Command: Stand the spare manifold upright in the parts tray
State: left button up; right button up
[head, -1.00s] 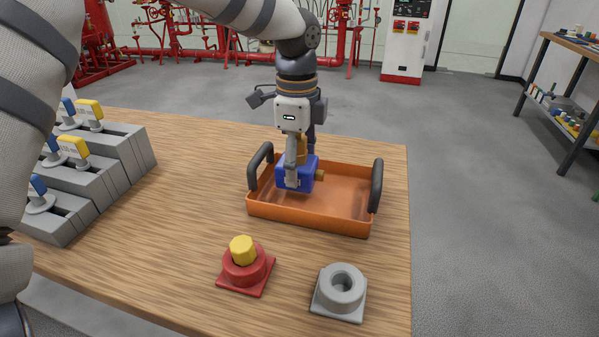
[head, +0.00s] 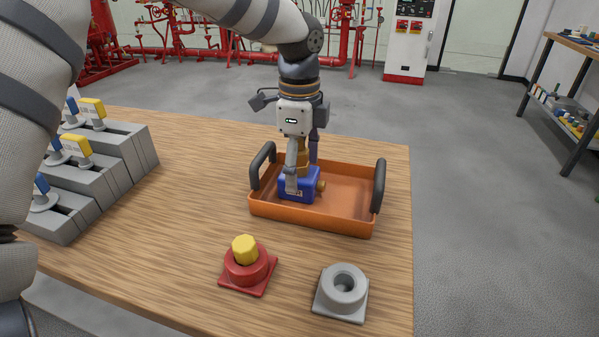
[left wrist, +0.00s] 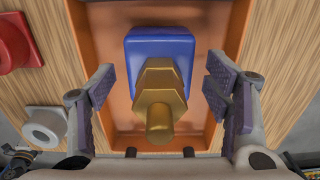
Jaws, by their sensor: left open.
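The spare manifold (head: 299,190) is a blue block with brass fittings. It stands in the left part of the orange parts tray (head: 335,220), with one brass fitting up and another pointing right. In the left wrist view the manifold (left wrist: 165,50) shows from above, its brass hex fitting toward the camera. My left gripper (head: 302,172) points down over it. Its fingers (left wrist: 162,88) are open on both sides, with visible gaps to the brass fitting. The block's underside is hidden. My right gripper is not in view.
The tray has two dark upright handles (head: 379,186). In front are a red base with a yellow knob (head: 246,262) and a grey round socket (head: 342,288). A grey stepped rack (head: 95,165) with blue and yellow valve handles stands at the left. The tray's right part is empty.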

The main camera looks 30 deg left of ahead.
pick_arm(q)
notch_tip(320, 180, up, 10)
jog(key=shift+s+r, duration=0.1)
jog(key=shift+r, duration=0.15)
